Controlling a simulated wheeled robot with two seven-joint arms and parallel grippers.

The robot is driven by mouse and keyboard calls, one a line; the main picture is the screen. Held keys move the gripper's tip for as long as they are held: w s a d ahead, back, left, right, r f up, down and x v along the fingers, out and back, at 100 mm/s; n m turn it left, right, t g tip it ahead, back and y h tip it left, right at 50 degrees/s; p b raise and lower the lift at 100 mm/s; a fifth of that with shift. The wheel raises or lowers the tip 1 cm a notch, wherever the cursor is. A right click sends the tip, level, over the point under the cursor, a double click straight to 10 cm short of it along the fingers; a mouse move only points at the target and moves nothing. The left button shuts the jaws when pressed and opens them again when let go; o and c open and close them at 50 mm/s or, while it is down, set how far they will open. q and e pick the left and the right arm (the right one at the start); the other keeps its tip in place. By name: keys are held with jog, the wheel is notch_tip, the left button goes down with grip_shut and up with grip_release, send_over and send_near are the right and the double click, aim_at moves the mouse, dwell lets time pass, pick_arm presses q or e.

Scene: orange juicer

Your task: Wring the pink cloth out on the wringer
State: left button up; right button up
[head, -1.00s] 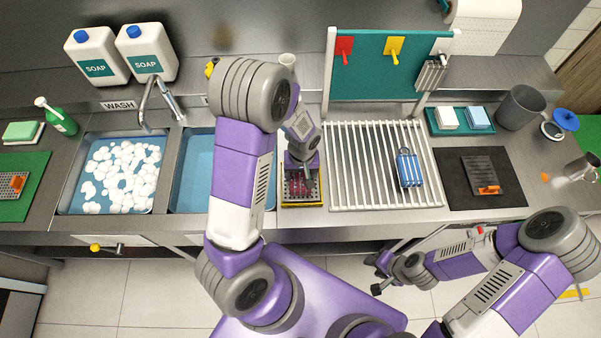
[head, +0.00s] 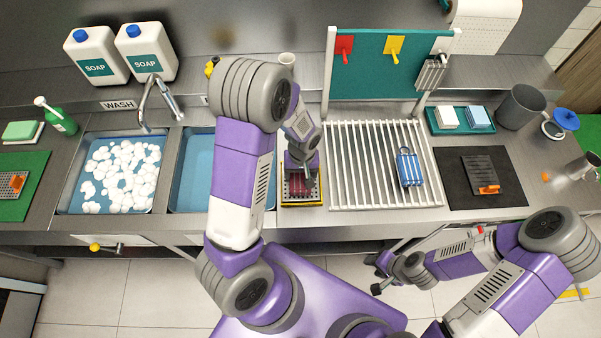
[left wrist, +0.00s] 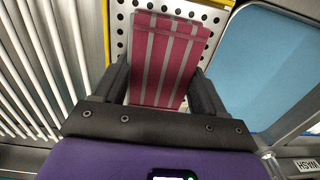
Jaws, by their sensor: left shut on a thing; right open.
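The pink cloth (head: 299,187) with grey stripes lies over the perforated wringer plate (head: 317,200), which has a yellow edge. In the left wrist view the striped cloth (left wrist: 165,62) hangs between my two fingers, above the holed plate (left wrist: 120,45). My left gripper (head: 301,172) is shut on the cloth at the wringer, and the arm hides part of both in the head view. I cannot tell whether the cloth presses on the plate. My right gripper (head: 378,273) is open and empty, low in front of the counter, away from the cloth.
A white drying rack (head: 345,200) with a blue item (head: 408,170) stands right of the wringer. A blue-bottomed sink (head: 192,180) lies to its left, and a foam-filled sink (head: 120,175) farther left. A black mat (head: 465,195) lies right of the rack.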

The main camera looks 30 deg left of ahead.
pick_arm(q)
jog(key=shift+r+p, duration=2.55)
jog(key=shift+r, duration=0.9)
